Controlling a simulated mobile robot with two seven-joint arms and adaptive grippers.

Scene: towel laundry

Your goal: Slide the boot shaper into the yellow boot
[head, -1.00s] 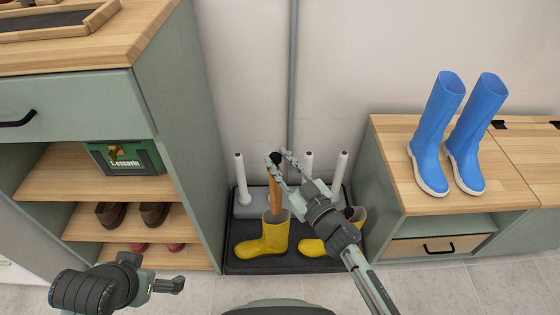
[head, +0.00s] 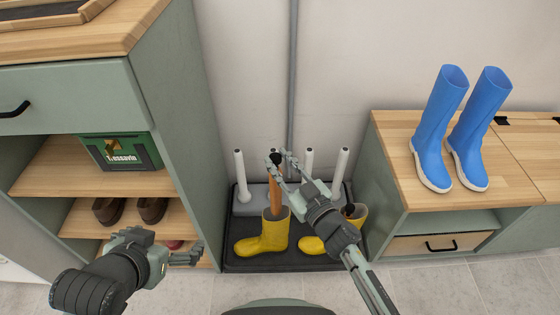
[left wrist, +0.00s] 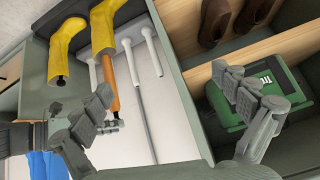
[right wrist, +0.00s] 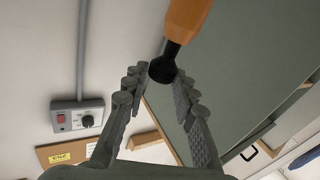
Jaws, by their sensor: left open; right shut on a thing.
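The boot shaper (head: 276,190) is an orange rod with a black knob. It stands near upright in the head view, its lower end passing into the mouth of the left yellow boot (head: 265,238). In the left wrist view the shaper (left wrist: 112,98) also comes out of that boot's mouth (left wrist: 105,38). My right gripper (head: 277,164) is shut on the black knob, which sits between its fingertips in the right wrist view (right wrist: 161,72). My left gripper (head: 198,254) is open and empty, left of the boot. How deep the shaper reaches is hidden.
A second yellow boot (head: 312,245), partly behind my right arm, shares the black tray (head: 262,264) with several white posts (head: 240,170). A shelf unit (head: 175,130) stands close on the left. Blue boots (head: 432,140) stand on the right bench (head: 395,150).

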